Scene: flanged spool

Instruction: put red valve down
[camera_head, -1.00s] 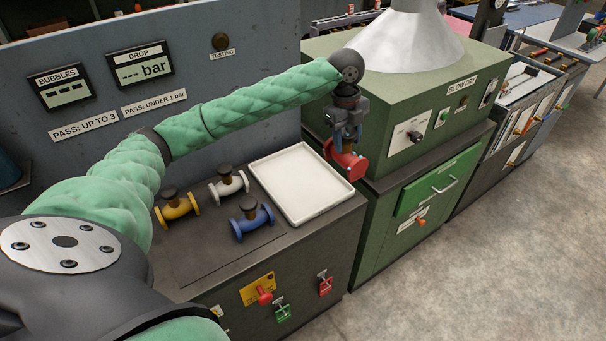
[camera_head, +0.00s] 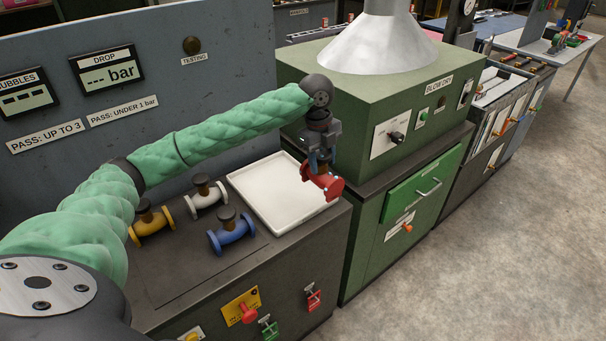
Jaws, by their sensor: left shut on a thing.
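The red valve (camera_head: 326,184) is a short flanged spool with a brown neck. My left gripper (camera_head: 319,160) points down and is shut on the red valve near its neck. The valve hangs at the right edge of the white tray (camera_head: 262,214), overlapping its rim in the picture. I cannot tell whether it touches the tray. The fingertips are small and partly hidden by the valve. My right gripper is not in view.
A yellow valve (camera_head: 150,224), a white valve (camera_head: 206,198) and a blue valve (camera_head: 232,236) stand on the dark bench left of the tray. The tray is otherwise empty. A green blow dry cabinet (camera_head: 372,100) stands close to the gripper's right.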

